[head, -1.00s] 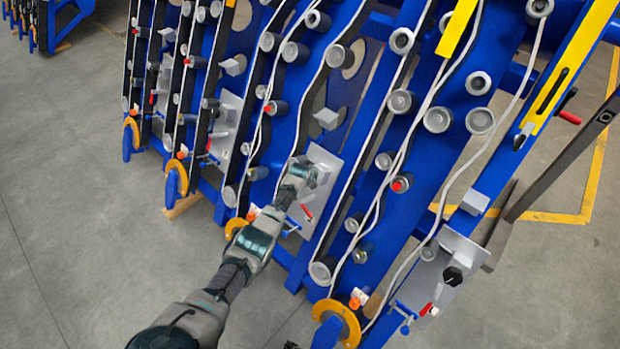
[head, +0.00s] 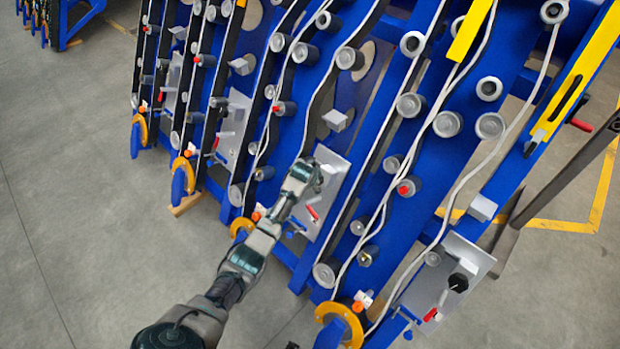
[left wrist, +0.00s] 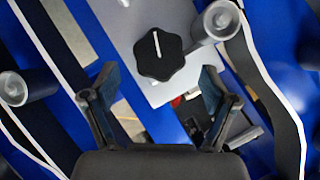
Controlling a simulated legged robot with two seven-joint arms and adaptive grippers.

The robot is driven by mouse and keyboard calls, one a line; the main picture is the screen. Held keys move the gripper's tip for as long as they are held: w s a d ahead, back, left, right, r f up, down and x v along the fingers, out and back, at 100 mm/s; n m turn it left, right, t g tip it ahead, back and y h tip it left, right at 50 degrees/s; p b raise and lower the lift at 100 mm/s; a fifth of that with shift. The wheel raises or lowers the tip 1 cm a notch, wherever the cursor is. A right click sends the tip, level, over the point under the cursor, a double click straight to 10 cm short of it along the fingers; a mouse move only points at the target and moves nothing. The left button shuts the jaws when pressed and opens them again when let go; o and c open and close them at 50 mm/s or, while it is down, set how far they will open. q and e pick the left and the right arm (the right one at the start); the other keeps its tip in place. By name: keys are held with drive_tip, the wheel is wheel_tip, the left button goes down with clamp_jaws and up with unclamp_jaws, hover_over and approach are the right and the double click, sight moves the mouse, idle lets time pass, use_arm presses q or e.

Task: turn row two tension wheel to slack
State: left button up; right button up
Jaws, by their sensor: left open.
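A black lobed tension wheel (left wrist: 159,54) with a white line mark sits on a grey plate (left wrist: 185,18) in the left wrist view. The white line stands close to upright in that view. My left gripper (left wrist: 160,84) is open, its fingers apart below and either side of the wheel, not closed on it. In the head view my left gripper (head: 310,172) is over the grey plate (head: 332,180) on the middle row and hides that wheel. Another black wheel (head: 458,282) is on the right-hand row's plate. My right gripper is not in view.
Blue row frames carry grey rollers (head: 447,124) and pale belts or cables. A red-handled lever (head: 312,212) is just below my gripper. Orange discs (head: 340,322) sit at the row ends. Open grey floor (head: 80,230) lies to the left.

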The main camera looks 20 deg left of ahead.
use_arm(q)
drive_tip(key=v, duration=0.6)
drive_tip(key=shift+s+a+r, duration=0.1)
drive_tip(key=shift+s, duration=0.05)
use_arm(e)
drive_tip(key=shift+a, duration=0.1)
use_arm(q)
drive_tip(key=s+d+f+n+g+p, duration=0.1)
drive_tip(key=s+d+f, duration=0.1)
drive_tip(key=s+f, duration=0.8)
drive_tip(key=s+d+f+n+g, duration=0.2)
drive_tip(key=s+f, duration=0.6)
drive_tip(key=f, duration=0.4)
drive_tip(key=s+d+f+n+g, duration=0.1)
drive_tip(key=s+f, duration=0.3)
drive_tip(key=s, duration=0.7)
drive_tip(key=s+d+f+n+p, duration=0.1)
drive_tip(key=s+f, duration=0.4)
drive_tip(key=s, duration=0.6)
drive_tip(key=s+d+f+n+g+h, duration=0.1)
drive_tip(key=s+f, duration=0.4)
drive_tip(key=s, duration=0.5)
drive_tip(key=shift+s+d+g+p, duration=0.3)
drive_tip(key=shift+s+d+p, duration=0.1)
drive_tip(key=shift+d, duration=0.1)
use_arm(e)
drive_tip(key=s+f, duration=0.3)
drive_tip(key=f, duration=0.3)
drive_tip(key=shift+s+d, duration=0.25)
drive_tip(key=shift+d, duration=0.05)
